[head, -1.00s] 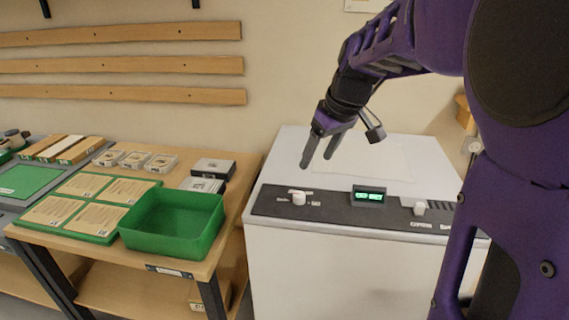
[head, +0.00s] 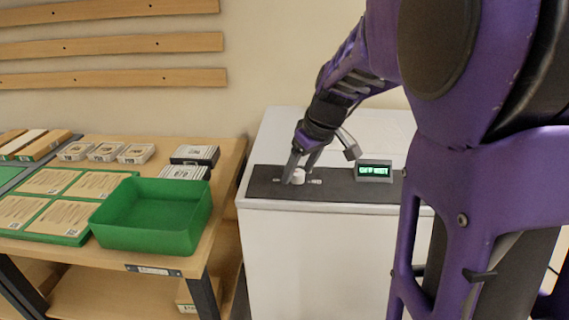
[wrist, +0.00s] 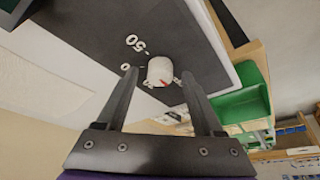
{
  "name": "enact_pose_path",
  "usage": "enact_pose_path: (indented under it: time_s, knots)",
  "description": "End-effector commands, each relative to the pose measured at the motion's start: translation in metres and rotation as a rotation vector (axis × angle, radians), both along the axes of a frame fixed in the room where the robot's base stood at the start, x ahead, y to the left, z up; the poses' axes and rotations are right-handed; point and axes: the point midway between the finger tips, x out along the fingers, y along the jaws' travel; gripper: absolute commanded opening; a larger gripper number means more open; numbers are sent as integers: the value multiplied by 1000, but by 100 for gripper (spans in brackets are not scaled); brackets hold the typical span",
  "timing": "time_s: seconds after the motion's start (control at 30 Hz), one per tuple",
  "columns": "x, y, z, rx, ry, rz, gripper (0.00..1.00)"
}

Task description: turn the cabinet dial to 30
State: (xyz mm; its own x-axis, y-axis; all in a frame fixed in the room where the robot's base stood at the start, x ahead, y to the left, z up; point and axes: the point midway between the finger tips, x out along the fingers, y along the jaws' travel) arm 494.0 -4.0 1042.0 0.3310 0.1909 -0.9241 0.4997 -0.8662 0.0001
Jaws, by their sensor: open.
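The cabinet dial (head: 298,176) is a small white knob on the dark panel of the white cabinet (head: 310,250). In the wrist view the dial (wrist: 160,69) shows a red mark on its edge nearest my gripper. A printed "-50" is beside it, and a "0" is near the left finger; another label is partly hidden by the right finger. My gripper (head: 298,172) points down at the dial with its fingers apart. In the wrist view the gripper (wrist: 160,78) has one finger on each side of the dial, with visible gaps.
A display (head: 374,170) with green characters, too small to read surely, stands on the panel right of the dial. A green bin (head: 150,240) stands on the wooden bench (head: 190,265) at left, with cards and small boxes. My arm covers the panel's right part.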

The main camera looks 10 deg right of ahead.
Motion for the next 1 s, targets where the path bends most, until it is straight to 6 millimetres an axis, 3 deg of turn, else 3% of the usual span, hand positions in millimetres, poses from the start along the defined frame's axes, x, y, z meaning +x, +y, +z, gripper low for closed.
enact_pose_path:
  time_s: [0.3,0.6,0.7,1.0]
  knots:
    - [0,0,-1,0,0,0,67]
    - [0,0,-1,0,0,0,13]
    - [0,0,-1,0,0,0,0]
    - [0,0,0,0,-1,-17,0]
